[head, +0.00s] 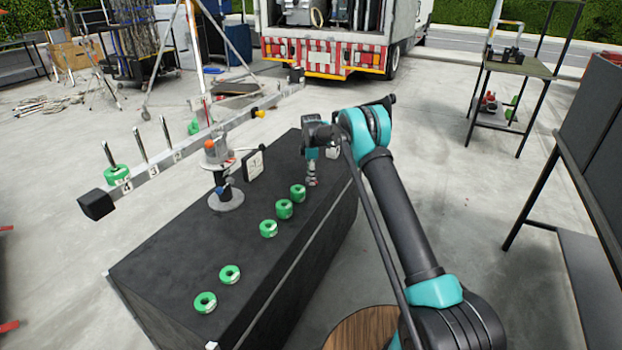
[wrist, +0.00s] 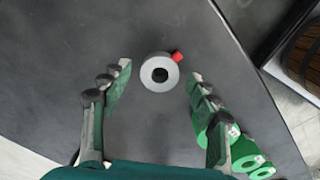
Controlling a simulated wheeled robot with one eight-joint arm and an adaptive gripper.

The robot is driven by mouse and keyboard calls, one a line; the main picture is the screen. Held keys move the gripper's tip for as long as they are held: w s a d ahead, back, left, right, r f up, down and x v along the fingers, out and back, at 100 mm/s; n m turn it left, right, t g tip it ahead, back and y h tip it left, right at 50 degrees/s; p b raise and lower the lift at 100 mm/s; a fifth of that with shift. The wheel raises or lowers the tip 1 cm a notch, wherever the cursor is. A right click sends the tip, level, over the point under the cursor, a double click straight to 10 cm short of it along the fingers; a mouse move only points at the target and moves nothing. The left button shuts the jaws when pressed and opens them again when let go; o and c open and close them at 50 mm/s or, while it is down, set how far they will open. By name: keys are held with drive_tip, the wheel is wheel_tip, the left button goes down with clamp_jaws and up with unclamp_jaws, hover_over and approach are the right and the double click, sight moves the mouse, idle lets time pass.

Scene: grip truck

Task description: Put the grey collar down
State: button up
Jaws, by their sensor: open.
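The grey collar (wrist: 160,73) is a pale ring with a dark hole and a small red part on its side. In the wrist view it lies on the black top of the bench (wrist: 60,65), between and just ahead of the fingertips, touching neither. My gripper (head: 312,180) is open and points down over the far right part of the bench in the head view. There the grey collar is small and mostly hidden by the fingers.
Several green collars (head: 284,209) lie in a row along the bench's right side; some show close to my right finger in the wrist view (wrist: 245,155). A long bar with upright pins (head: 150,172) carries one green collar (head: 117,174). A stand with an orange top (head: 216,152) is left of my gripper.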

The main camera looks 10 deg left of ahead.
wheel_tip(320, 180, up, 11)
idle(0.3)
drive_tip(key=s+d+r+m+t, duration=0.1)
drive_tip(key=s+d+r+m, duration=0.4)
drive_tip(key=s+d, duration=0.55)
drive_tip(key=s+d+r+m+t, duration=0.1)
drive_tip(key=s+d+r+m, duration=0.4)
drive_tip(key=s+d, duration=0.5)
drive_tip(key=s+d+f+m, duration=0.3)
drive_tip(key=s+d, duration=0.1)
drive_tip(key=s, duration=0.6)
drive_tip(key=s+d+f+m+t, duration=0.1)
drive_tip(key=s+d+f+m, duration=0.2)
drive_tip(key=s, duration=0.7)
drive_tip(key=s+d+f+m+t, duration=0.1)
drive_tip(key=s+d+m, duration=0.3)
drive_tip(key=s, duration=0.7)
drive_tip(key=shift+d+f+m, duration=0.3)
drive_tip(key=shift+d+f, duration=0.2)
drive_tip(key=shift+f, duration=0.4)
